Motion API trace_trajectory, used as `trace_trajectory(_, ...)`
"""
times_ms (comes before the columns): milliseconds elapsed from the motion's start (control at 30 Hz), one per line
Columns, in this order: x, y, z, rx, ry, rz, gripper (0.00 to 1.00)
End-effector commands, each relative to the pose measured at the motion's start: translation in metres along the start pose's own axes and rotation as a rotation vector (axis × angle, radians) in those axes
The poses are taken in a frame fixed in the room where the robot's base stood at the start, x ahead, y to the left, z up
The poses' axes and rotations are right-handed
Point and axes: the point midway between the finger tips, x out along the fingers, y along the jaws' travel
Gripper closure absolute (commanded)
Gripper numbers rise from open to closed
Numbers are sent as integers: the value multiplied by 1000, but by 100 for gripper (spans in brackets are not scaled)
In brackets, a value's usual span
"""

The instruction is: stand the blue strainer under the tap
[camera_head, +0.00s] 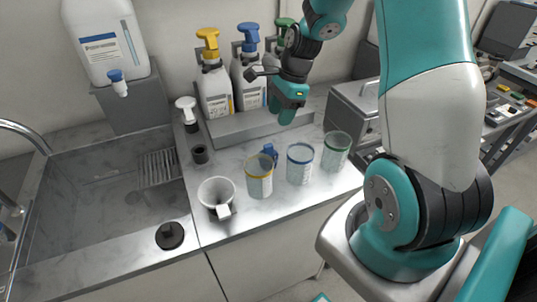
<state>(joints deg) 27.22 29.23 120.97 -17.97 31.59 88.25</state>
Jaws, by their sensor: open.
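A clear cup-like vessel with a blue rim (300,164) stands upright on the counter, between a yellow-rimmed one (259,176) and a green-rimmed one (336,151). It is the likeliest blue strainer, but its inside is too small to tell. A large white canister (105,42) with a blue tap (117,83) sits on a grey bracket above the sink's back edge. A chrome faucet (25,132) also arches over the sink's left side. My gripper (287,112) is open and empty, in the air in front of the pump bottles, above and behind the blue-rimmed vessel.
Pump bottles with yellow (216,88), blue (248,84) and green heads stand on a grey rack. The sink (100,215) has a slotted grate (160,168).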

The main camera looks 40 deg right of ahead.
Motion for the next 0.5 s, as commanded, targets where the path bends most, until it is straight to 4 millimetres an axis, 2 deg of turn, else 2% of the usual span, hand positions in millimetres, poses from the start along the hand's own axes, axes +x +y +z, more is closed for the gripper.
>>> trace_trajectory(100, 26, 2, 1, -2, 0, 8, 53)
trace_trajectory(200, 41, 1, 1, -2, 0, 4, 53)
trace_trajectory(500, 66, 4, 4, -4, 0, 6, 53)
